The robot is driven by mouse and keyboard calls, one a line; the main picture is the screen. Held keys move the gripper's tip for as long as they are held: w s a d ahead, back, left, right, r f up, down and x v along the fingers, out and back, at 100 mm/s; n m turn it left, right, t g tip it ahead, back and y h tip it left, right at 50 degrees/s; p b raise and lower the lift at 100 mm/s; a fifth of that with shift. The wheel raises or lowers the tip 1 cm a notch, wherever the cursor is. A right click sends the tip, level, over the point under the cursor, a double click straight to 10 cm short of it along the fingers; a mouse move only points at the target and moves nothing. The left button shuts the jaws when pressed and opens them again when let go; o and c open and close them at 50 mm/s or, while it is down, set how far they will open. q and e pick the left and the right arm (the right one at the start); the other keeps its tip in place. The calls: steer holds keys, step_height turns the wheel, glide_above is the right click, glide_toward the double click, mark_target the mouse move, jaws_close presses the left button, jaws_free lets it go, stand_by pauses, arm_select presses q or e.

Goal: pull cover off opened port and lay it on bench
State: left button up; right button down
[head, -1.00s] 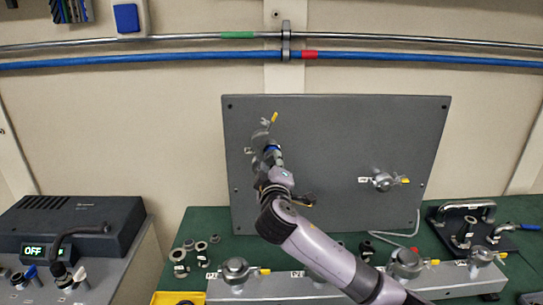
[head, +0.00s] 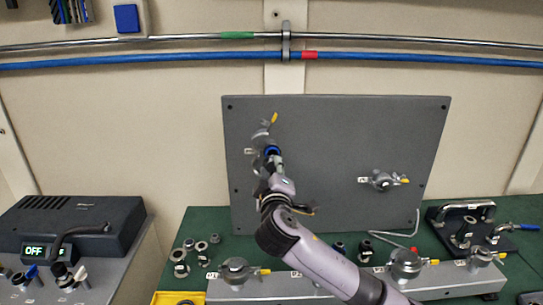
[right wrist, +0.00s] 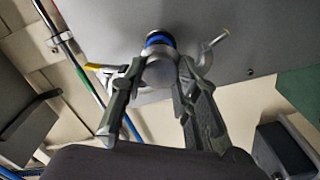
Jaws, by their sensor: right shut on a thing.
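The grey upright panel (head: 330,125) has an upper-left port with an opened clamp (head: 262,134), its yellow-tipped lever pointing up. My right gripper (head: 270,163) is at this port, partly hidden by my own arm. In the right wrist view my right gripper (right wrist: 160,84) is shut on a rounded grey cover (right wrist: 161,71). A blue band (right wrist: 157,40) and a dark end show just beyond the cover, toward the panel. The clamp (right wrist: 199,57) shows behind the fingers. I cannot tell whether cover and port touch. The green bench (head: 197,229) lies below. My left gripper is not in view.
A second port (head: 383,181) with a clamp is at the panel's right. On the bench are loose rings (head: 180,262), a long grey block (head: 290,286) with clamped fittings, and a black stand (head: 470,230). A dark box (head: 75,225) marked OFF stands at left.

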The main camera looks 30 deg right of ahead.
steer(key=shift+v, duration=1.3)
